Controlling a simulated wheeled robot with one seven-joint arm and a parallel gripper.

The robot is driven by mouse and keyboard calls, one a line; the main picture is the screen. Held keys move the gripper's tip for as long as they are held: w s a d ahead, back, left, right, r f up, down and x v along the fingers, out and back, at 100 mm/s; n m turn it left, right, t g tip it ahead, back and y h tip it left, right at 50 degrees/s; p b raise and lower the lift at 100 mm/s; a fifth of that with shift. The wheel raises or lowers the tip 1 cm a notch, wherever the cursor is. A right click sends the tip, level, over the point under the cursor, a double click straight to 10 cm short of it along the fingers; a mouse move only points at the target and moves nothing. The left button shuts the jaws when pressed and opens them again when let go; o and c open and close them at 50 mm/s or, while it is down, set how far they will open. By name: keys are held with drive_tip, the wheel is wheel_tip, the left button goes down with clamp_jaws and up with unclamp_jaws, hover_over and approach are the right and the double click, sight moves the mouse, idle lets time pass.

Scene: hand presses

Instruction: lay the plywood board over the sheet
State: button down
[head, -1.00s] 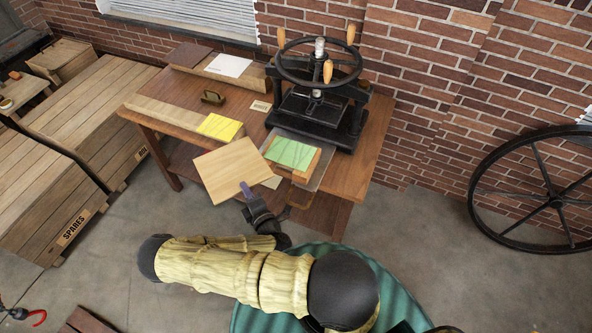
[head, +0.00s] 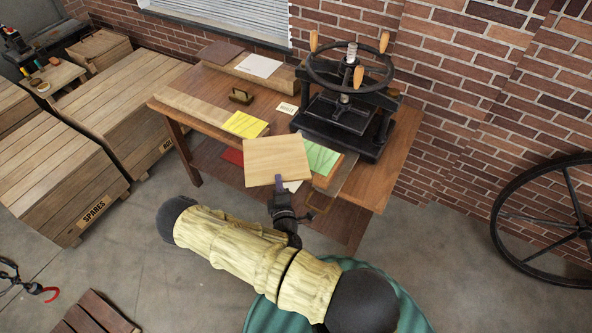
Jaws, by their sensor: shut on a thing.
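The plywood board (head: 277,160) is a pale square panel held in the air at the front edge of the table. My gripper (head: 279,182) is shut on its near edge. The green sheet (head: 320,157) lies on a wooden board (head: 332,175) on the tray in front of the press (head: 345,110). The plywood board is to the left of the sheet and hides part of its left side in this view. I cannot tell how high the board is above the sheet.
A white sheet (head: 258,65) is at the back. A large spoked wheel (head: 555,225) stands at the right.

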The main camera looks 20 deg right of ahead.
sight(296, 166)
drive_tip(key=w+d+m+g+h+b, duration=0.1)
drive_tip(key=d+m+g+h, duration=0.1)
drive_tip(key=h, duration=0.1)
drive_tip(key=w+d+m+g+h+b, duration=0.1)
drive_tip(key=d+m+h+b, duration=0.1)
drive_tip(key=h, duration=0.1)
drive_tip(key=w+d+m+g+h+b, duration=0.1)
drive_tip(key=d+m+g+h+b, duration=0.1)
drive_tip(key=m+h, duration=0.1)
drive_tip(key=shift+w+d+f+g, duration=0.25)
drive_tip(key=shift+w+f+g, duration=0.05)
drive_tip(key=shift+w, duration=0.05)
drive_tip(key=shift+w+d+r+m+g+h, duration=0.1)
drive_tip(key=shift+w+d+m+g+h, duration=0.15)
drive_tip(key=shift+h, duration=0.25)
drive_tip(key=shift+d+r+g, duration=0.15)
drive_tip(key=shift+g, duration=0.1)
wheel_tip(296, 166, down, 7)
drive_tip(key=b, duration=0.5)
drive_tip(key=shift+s, duration=0.1)
idle(1.0)
drive_tip(key=c, duration=1.3)
unclamp_jaws()
